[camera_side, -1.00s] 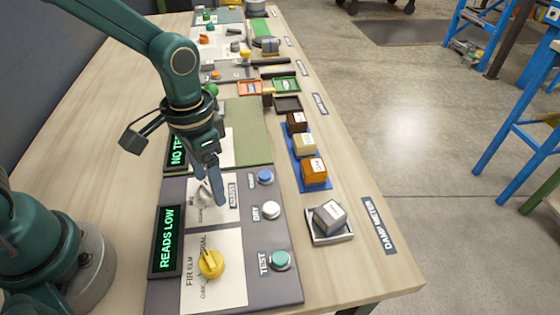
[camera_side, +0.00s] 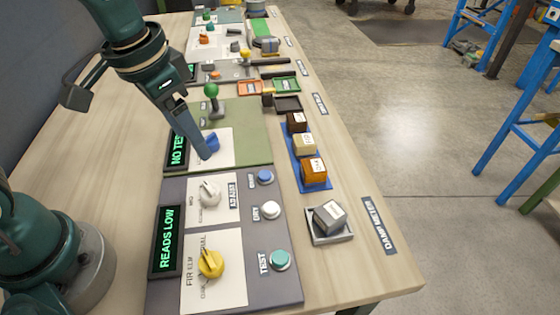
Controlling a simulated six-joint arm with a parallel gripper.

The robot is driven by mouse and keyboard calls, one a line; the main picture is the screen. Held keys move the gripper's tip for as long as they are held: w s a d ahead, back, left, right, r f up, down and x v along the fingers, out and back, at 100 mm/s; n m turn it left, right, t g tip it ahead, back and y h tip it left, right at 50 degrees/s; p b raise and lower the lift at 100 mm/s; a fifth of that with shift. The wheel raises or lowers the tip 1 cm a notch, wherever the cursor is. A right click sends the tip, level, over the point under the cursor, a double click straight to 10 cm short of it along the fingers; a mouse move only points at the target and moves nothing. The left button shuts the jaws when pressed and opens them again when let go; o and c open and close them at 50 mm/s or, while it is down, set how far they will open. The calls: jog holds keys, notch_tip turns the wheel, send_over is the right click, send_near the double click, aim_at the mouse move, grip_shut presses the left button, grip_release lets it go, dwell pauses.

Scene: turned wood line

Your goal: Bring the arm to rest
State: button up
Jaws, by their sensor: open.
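My gripper (camera_side: 206,152) is empty and hangs above the green panel (camera_side: 245,140), its fingers pointing down and to the right. From this angle its two fingers overlap, and their tips hide part of a blue knob (camera_side: 213,142) on that panel. I cannot tell whether the tips touch the knob. Nearer the camera is the grey damp meter panel (camera_side: 262,220). It carries a white knob (camera_side: 209,192), a yellow knob (camera_side: 210,263) and a display (camera_side: 166,241) that says "READS LOW".
A grey block sits in a tray (camera_side: 333,240) at the right. Several wood blocks stand on a blue strip (camera_side: 296,173). A green-topped lever (camera_side: 211,92) rises behind my gripper. More panels and small trays fill the far table. The table's left side is clear.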

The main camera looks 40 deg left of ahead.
jog(key=s+a+r+n+t, duration=0.2)
jog(key=s+r+t, duration=0.1)
jog(key=s, duration=0.5)
jog(key=shift+a, duration=0.35)
dwell(0.4)
